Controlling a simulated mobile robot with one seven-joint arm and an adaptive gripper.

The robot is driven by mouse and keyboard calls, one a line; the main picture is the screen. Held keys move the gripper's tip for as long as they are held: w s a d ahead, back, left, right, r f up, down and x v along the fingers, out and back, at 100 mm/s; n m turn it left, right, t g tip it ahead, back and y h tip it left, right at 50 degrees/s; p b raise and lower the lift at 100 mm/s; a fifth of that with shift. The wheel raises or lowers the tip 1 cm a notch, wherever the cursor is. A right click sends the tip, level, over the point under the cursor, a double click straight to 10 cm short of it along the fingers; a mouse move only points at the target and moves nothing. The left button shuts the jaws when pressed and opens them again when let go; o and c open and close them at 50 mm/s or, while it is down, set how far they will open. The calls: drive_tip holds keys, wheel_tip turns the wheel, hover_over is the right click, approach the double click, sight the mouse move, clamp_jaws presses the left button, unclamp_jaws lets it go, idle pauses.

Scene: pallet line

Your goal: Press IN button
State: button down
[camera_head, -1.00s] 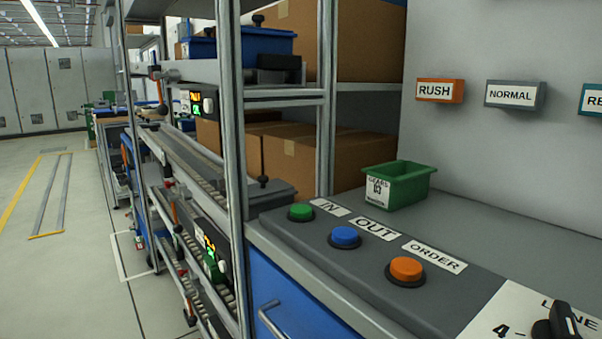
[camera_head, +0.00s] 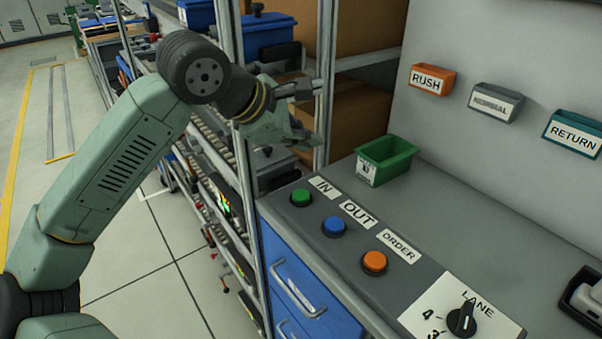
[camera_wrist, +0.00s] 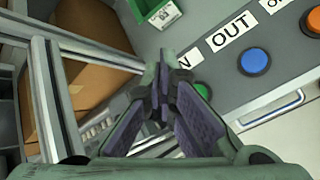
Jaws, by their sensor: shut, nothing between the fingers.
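The green button (camera_head: 301,197) sits on the grey panel beside the IN label (camera_head: 323,187). It is the leftmost of three buttons. In the wrist view the green button (camera_wrist: 203,90) shows just right of the fingers, partly hidden by them. My gripper (camera_head: 308,137) is shut and empty. It is in the air behind and above the green button in the head view, apart from it. In the wrist view its fingertips (camera_wrist: 164,65) are together, and they cover part of the IN label.
The blue OUT button (camera_head: 334,226) and the orange ORDER button (camera_head: 374,262) stand in line with it. A green bin (camera_head: 386,163) sits behind the panel. A lane knob (camera_head: 462,320) is at front right. A metal shelf post (camera_head: 244,150) stands left of the panel.

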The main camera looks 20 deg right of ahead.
drive_tip(key=shift+w+a+f, duration=0.1)
drive_tip(key=shift+f, duration=0.1)
drive_tip(key=b, duration=0.4)
hover_over(303, 196)
wheel_tip(303, 196, down, 8)
drive_tip(key=shift+r, duration=0.15)
drive_tip(key=shift+f+b, duration=0.55)
drive_tip(key=shift+b, duration=0.15)
drive_tip(key=shift+f, duration=0.1)
idle(0.9)
drive_tip(key=shift+f+b, duration=0.3)
drive_tip(key=shift+b, duration=0.45)
